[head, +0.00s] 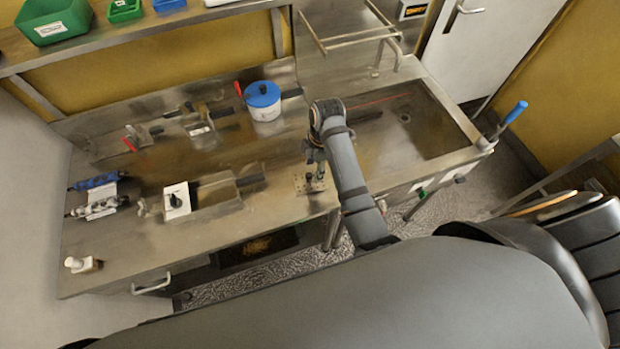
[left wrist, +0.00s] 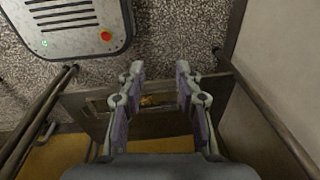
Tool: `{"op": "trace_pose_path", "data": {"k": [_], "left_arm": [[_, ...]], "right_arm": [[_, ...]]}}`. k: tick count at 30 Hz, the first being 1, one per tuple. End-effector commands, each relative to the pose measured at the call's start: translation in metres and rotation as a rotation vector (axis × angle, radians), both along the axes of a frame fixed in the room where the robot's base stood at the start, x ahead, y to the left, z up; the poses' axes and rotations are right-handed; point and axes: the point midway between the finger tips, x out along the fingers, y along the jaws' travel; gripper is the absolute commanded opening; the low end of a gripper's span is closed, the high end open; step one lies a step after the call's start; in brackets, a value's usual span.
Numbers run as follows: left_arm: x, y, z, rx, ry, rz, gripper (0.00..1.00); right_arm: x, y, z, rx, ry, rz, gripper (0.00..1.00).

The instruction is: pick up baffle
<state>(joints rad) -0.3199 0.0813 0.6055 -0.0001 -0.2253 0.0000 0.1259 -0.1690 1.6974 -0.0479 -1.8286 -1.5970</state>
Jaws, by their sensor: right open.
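A small metal plate with rows of holes (head: 311,184) lies near the front edge of the steel bench; it may be the baffle, but I cannot tell for sure. A small dark upright part stands on it. My right gripper (head: 316,168) points down, open, right over this plate. Its fingers hide part of the plate, and I cannot tell whether they touch it. My left gripper (left wrist: 160,78) is open and empty in the left wrist view, above the floor beside the bench. It does not show in the head view.
The steel bench (head: 110,240) carries a white pot with a blue lid (head: 263,100), a tray with a white block (head: 177,200), blue and grey rollers (head: 95,182) and a small white bottle (head: 83,264). A sunken sink (head: 425,135) lies right of my right arm.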

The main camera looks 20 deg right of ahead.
Motion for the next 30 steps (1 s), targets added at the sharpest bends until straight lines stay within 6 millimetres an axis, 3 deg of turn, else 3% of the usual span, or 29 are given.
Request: {"op": "trace_pose_path", "data": {"k": [2,4,9,13,18,21,25,30], "left_arm": [[-0.014,0.0,0.003,0.0,0.018,0.0,0.34],[-0.011,0.0,0.003,-0.001,0.014,0.0,0.34],[0.036,-0.001,0.012,-0.002,-0.056,-0.002,0.34],[0.054,-0.002,0.027,-0.002,-0.082,-0.002,0.34],[0.033,-0.002,0.027,-0.002,-0.051,-0.001,0.34],[0.014,-0.002,0.025,-0.003,-0.023,0.0,0.34],[0.007,-0.002,0.023,-0.002,-0.012,0.0,0.34],[0.019,-0.002,0.024,-0.002,-0.03,0.0,0.34]], "right_arm": [[0.0,0.001,-0.009,0.0,0.002,0.0,0.48],[0.0,0.001,-0.013,-0.001,-0.001,-0.001,0.48],[0.0,0.003,-0.019,-0.001,0.001,-0.001,0.48],[0.0,0.008,-0.039,-0.001,0.004,-0.001,0.48],[0.002,0.01,-0.063,-0.001,-0.001,-0.001,0.48],[0.002,0.011,-0.066,-0.001,-0.002,-0.001,0.48],[0.002,0.011,-0.066,-0.001,-0.002,-0.001,0.48],[0.002,0.011,-0.066,-0.001,-0.002,-0.001,0.27]]}}
